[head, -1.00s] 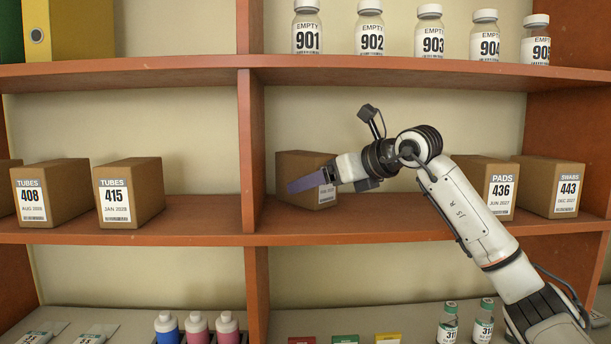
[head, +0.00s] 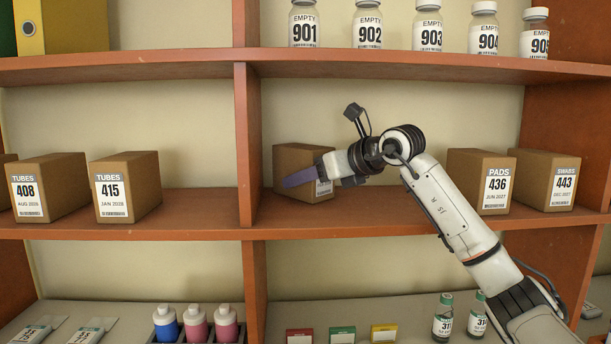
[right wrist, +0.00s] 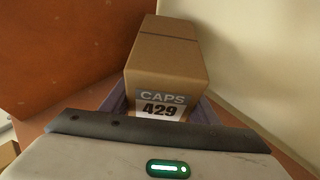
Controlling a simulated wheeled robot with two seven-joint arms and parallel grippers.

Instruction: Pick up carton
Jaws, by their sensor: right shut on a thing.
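A brown carton (head: 296,156) stands on the middle shelf, just right of the upright divider. In the right wrist view the carton (right wrist: 166,55) shows a label reading CAPS 429. My right gripper (head: 305,178) reaches it from the right and front, with its purple fingers on either side of the carton, shut on it. The gripper covers part of the carton's front in the head view. In the right wrist view the fingers are mostly hidden behind the gripper body. My left gripper is not in view.
The divider (head: 249,150) is close on the carton's left. Cartons TUBES 415 (head: 138,175) and TUBES 408 (head: 62,180) stand left of it. PADS 436 (head: 470,170) and SWABS 443 (head: 540,165) stand right. Bottles line the upper shelf (head: 400,65) above.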

